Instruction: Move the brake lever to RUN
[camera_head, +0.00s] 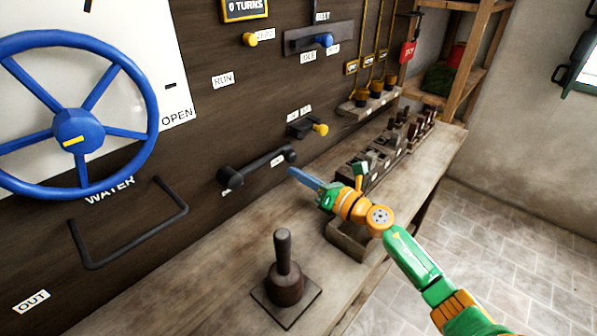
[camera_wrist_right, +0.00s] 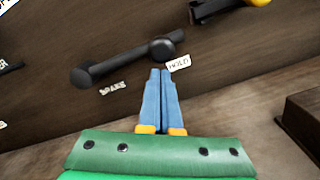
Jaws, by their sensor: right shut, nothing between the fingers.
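The brake lever (camera_head: 258,166) is a black bar on the dark wall panel, with a round hub at its left end and a knob at its right end. It lies nearly level, its knob end beside the HOLD label (camera_wrist_right: 179,63). The RUN label (camera_head: 223,80) is higher on the panel, above the hub. In the right wrist view the lever (camera_wrist_right: 125,64) spans the upper middle, with a BRAKE label (camera_wrist_right: 112,88) under it. My right gripper (camera_head: 293,171) has its blue fingers shut and empty, just below the knob; I cannot tell whether they touch it. It also shows in the wrist view (camera_wrist_right: 160,73).
A yellow-knobbed lever (camera_head: 308,127) sits just above the knob end. A blue wheel (camera_head: 77,130) and a black bar handle (camera_head: 130,235) are at left. An upright lever (camera_head: 284,265) stands on the wooden bench (camera_head: 215,270); wooden blocks (camera_head: 375,160) lie behind my right gripper.

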